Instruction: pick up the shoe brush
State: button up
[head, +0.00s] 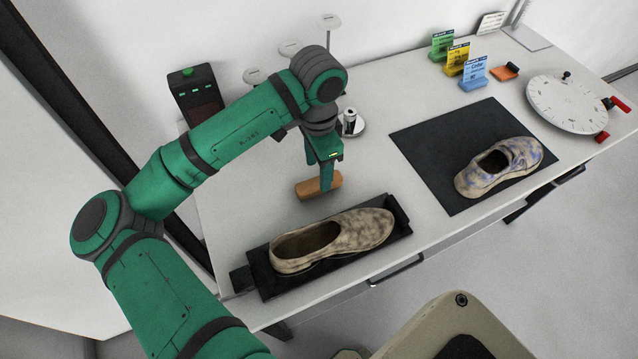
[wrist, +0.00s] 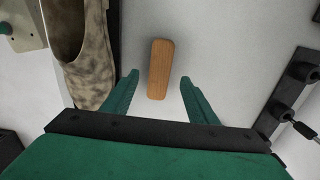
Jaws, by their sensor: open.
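The shoe brush shows as a brown wooden block (head: 312,189) on the white table, just behind the near shoe in the head view. In the wrist view the brush (wrist: 160,68) lies lengthwise ahead of the fingertips, with its near end between them. Its bristles are not visible. My gripper (head: 326,178) points down over the brush, and one finger hides part of it in the head view. In the wrist view my gripper (wrist: 159,82) is open, with a green finger on each side of the brush and gaps to both.
A mottled shoe (head: 365,228) on a black stand (head: 258,270) lies close beside the brush. Another shoe (head: 482,178) rests on a dark mat (head: 420,140). A round dial (head: 565,100), coloured cards (head: 458,57) and stands (head: 352,122) sit farther back.

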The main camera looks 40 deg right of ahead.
jog(key=shift+s+d+f, duration=0.1)
jog(key=shift+f, duration=2.2)
jog(key=c, duration=1.1)
jog(key=shift+c, duration=0.3)
jog(key=shift+r, duration=0.15)
jog(key=shift+r, duration=0.65)
jog(key=s+r, duration=1.1)
jog(key=s, duration=0.3)
jog(key=shift+r, duration=0.25)
jog(key=shift+d, duration=0.1)
